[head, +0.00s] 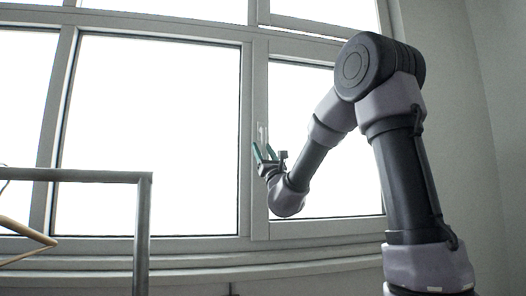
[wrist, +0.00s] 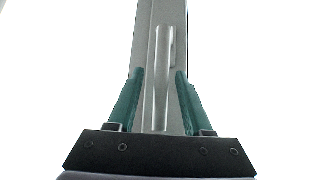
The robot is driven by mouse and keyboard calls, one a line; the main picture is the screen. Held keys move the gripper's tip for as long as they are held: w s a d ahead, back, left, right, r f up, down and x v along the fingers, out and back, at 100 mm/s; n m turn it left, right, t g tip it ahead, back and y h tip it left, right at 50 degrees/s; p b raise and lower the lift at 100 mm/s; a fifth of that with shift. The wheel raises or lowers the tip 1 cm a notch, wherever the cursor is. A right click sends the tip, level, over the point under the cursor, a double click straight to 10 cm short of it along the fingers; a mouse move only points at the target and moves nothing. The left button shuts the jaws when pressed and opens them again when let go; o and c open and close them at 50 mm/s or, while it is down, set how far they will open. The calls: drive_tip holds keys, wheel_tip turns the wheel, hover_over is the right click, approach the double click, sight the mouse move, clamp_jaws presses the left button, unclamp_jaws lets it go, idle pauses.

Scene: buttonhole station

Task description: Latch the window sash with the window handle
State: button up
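The window handle (head: 262,132) is a pale metal lever on the upright frame post between two panes. In the wrist view the handle (wrist: 164,75) runs lengthwise along the grey post, between my fingers. My gripper (head: 263,147) is at the handle's lower part in the head view. Its two green fingers are open in the wrist view (wrist: 160,74), one on each side of the handle, with a gap on both sides. The window sash (head: 263,205) looks flush with its frame; I cannot tell whether it is slightly ajar.
A grey metal rail (head: 143,225) stands in the left foreground, with a wooden hanger (head: 28,240) beside it. A window sill (head: 200,265) runs below the panes. A plain wall (head: 440,60) is at the right. The space before the middle pane is clear.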

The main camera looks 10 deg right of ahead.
drive_tip(key=v, duration=1.1)
idle(0.3)
